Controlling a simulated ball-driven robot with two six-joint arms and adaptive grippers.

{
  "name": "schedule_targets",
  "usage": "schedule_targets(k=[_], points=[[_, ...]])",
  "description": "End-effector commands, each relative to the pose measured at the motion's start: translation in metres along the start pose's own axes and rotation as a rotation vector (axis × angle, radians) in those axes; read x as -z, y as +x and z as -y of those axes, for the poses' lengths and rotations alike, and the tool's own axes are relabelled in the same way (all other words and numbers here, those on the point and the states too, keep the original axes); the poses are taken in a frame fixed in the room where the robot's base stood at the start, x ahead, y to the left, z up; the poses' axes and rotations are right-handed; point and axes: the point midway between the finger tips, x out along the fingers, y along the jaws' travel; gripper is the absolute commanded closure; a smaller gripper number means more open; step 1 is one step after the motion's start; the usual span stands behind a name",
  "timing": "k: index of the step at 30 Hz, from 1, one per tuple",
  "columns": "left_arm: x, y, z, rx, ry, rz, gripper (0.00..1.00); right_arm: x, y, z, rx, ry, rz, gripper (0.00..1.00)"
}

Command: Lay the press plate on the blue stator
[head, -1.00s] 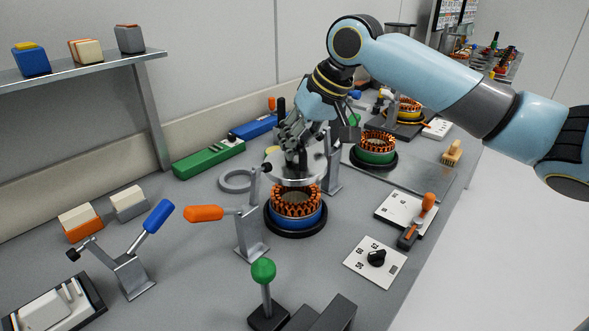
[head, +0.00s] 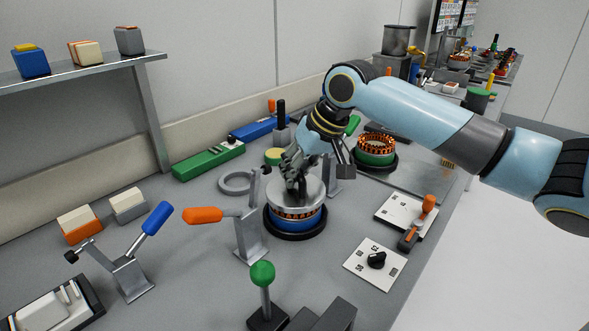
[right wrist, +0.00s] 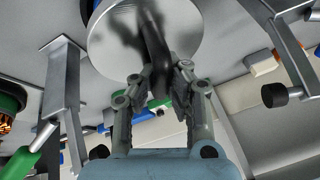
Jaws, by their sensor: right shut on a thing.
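The press plate (head: 312,190) is a round silver disc with a dark upright handle. It sits level over the top of the blue stator (head: 311,223), covering most of its copper windings; a band of windings shows below its edge. I cannot tell whether it fully rests there. The stator stands in a black round base. My right gripper (head: 296,184) is above the plate and shut on its handle. In the right wrist view the fingers (right wrist: 160,85) close around the dark handle, with the plate (right wrist: 130,45) beyond. My left gripper is not in view.
An orange-handled clamp (head: 204,215) stands close left of the stator, and a green-handled clamp stands behind it. A grey ring (head: 236,191) lies at the back left. A green stator (head: 376,153) stands behind right. A dial card (head: 361,272) lies at the front right.

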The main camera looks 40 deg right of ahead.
Motion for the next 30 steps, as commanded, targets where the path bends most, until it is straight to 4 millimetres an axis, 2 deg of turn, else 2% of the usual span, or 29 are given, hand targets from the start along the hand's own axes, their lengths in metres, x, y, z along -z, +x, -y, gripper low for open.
schedule_targets(k=[5, 6, 11, 20, 24, 30], points=[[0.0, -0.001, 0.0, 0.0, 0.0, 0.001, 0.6, -0.002, 0.004, -0.001, 0.001, 0.001, 0.0, 1.0], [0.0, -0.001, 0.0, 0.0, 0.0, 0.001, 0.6, -0.002, 0.004, -0.001, 0.0, 0.001, 0.002, 0.91], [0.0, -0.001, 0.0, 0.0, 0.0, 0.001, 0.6, -0.002, 0.004, -0.001, 0.0, 0.001, 0.001, 0.7], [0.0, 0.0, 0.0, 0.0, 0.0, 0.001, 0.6, -0.001, 0.003, -0.001, 0.0, 0.0, 0.0, 0.69], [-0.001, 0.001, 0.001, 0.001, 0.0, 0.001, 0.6, 0.004, -0.011, 0.001, -0.002, -0.002, -0.002, 0.69], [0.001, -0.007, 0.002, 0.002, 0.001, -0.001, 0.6, 0.004, -0.059, 0.0, -0.007, -0.007, -0.002, 0.69]])
